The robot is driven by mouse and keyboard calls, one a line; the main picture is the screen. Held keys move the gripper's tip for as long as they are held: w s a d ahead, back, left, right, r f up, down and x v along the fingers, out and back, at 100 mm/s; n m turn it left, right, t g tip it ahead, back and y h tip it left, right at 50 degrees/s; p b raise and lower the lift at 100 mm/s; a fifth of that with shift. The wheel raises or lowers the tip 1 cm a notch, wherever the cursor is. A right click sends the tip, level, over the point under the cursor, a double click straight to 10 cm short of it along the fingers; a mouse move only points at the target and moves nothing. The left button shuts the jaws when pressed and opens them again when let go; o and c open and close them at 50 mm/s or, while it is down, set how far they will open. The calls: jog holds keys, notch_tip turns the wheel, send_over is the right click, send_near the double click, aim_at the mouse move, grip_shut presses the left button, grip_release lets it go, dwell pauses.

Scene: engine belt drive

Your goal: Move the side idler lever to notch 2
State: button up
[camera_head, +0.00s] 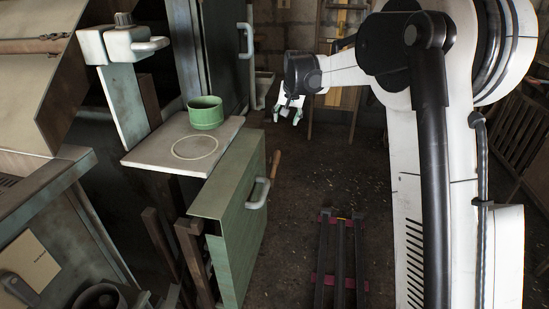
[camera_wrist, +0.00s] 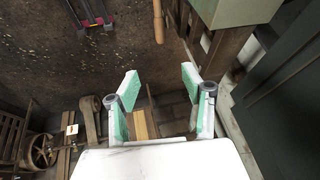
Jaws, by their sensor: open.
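A wooden handle (camera_head: 274,164) sticks out beside the green cabinet; it may be the side idler lever, but I cannot tell for sure. It also shows at the top of the wrist view (camera_wrist: 158,22). No notches or notch numbers can be made out. My gripper (camera_head: 287,113) is open and empty, in the air beyond the green cabinet in the head view, apart from the handle. In the wrist view its two green-and-white fingers (camera_wrist: 160,80) are spread, with nothing between them.
A green cabinet (camera_head: 240,225) with a metal handle stands mid-left. A dark frame with red crosspieces (camera_head: 340,260) lies on the floor. The floor between is mostly clear.

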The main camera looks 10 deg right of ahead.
jog(key=b, duration=0.3)
send_near(277, 153)
jog(key=shift+m, duration=0.4)
jog(key=b+x, duration=0.2)
jog(key=x, duration=0.9)
jog(key=shift+f, duration=0.3)
grip_shut()
